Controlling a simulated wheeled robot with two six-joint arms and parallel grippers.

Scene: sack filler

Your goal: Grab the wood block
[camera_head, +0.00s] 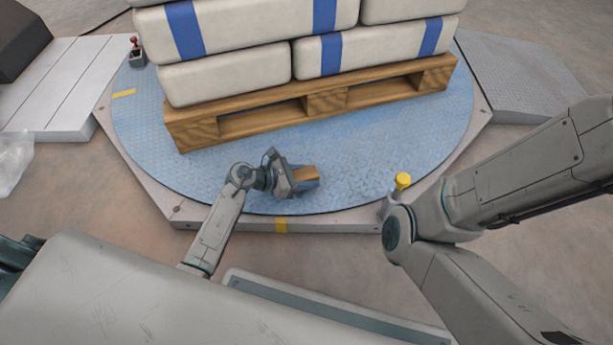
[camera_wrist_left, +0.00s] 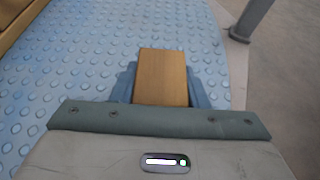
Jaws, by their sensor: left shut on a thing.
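The wood block (camera_head: 306,173) is a small brown piece at the front part of the blue turntable. My left gripper (camera_head: 304,178) is shut on it, with the block between its blue-grey fingers. In the left wrist view the block (camera_wrist_left: 162,77) stands out between the two fingers of my left gripper (camera_wrist_left: 160,84). I cannot tell whether the block touches the turntable. The right gripper is out of view; my right arm crosses the right side of the head view.
The blue studded turntable (camera_head: 360,150) carries a wooden pallet (camera_head: 325,101) stacked with white, blue-striped sacks (camera_head: 225,78) behind the block. A yellow-topped post (camera_head: 403,181) stands at the right front rim. A small red-knobbed box (camera_head: 137,55) is at the far left.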

